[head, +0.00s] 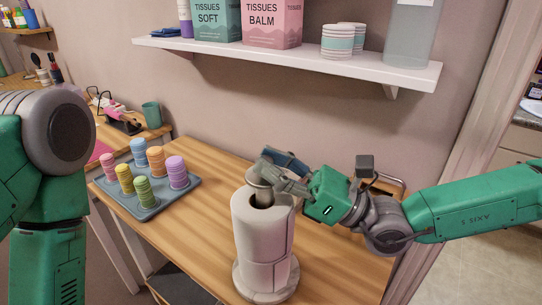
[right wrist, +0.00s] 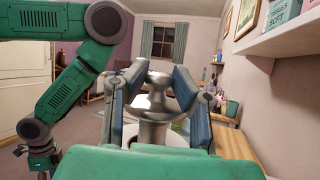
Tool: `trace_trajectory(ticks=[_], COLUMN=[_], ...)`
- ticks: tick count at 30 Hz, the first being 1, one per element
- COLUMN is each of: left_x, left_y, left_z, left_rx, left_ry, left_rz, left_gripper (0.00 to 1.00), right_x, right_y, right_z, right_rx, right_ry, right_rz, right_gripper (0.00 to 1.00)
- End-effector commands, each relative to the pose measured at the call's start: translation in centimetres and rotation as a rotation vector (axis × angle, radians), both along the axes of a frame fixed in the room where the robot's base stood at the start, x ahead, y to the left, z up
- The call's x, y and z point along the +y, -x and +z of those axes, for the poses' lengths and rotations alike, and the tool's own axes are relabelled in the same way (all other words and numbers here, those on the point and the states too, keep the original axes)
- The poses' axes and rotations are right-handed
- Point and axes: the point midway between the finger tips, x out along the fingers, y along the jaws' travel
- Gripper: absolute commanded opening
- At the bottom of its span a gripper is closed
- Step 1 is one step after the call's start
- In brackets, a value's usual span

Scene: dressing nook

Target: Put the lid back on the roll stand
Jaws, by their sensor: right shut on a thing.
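The roll stand's white round base (head: 270,288) stands on the wooden table, with a white paper roll (head: 262,245) upright on it. A dark hole shows in the roll's top. My right gripper (head: 272,172) comes in from the right and is shut on the metal lid (head: 257,178), directly over the roll's top. In the right wrist view the shiny lid (right wrist: 153,101) sits between the two blue finger pads (right wrist: 152,92), part of the roll showing white below it. I cannot tell whether the lid touches the stand.
A blue-grey tray (head: 146,214) with several coloured ribbed stacks lies left of the roll. A green cup (head: 152,115) stands at the back left. A white wall shelf (head: 285,60) with tissue boxes hangs above. Bare wood (head: 200,250) shows between tray and roll.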

Motion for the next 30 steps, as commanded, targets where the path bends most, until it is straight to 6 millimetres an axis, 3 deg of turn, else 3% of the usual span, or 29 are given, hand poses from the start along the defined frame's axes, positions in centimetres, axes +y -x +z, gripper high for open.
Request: trace_trajectory(ticks=[30], left_x=[0.00], left_y=[0.00], left_z=[0.52], left_rx=[0.000], left_ry=[0.000], left_rz=[0.000], left_gripper=[0.40], right_x=[0.02], right_y=[0.00], right_z=[-0.25], right_rx=[-0.001], right_ry=[0.000], right_rz=[0.000], right_gripper=[0.00])
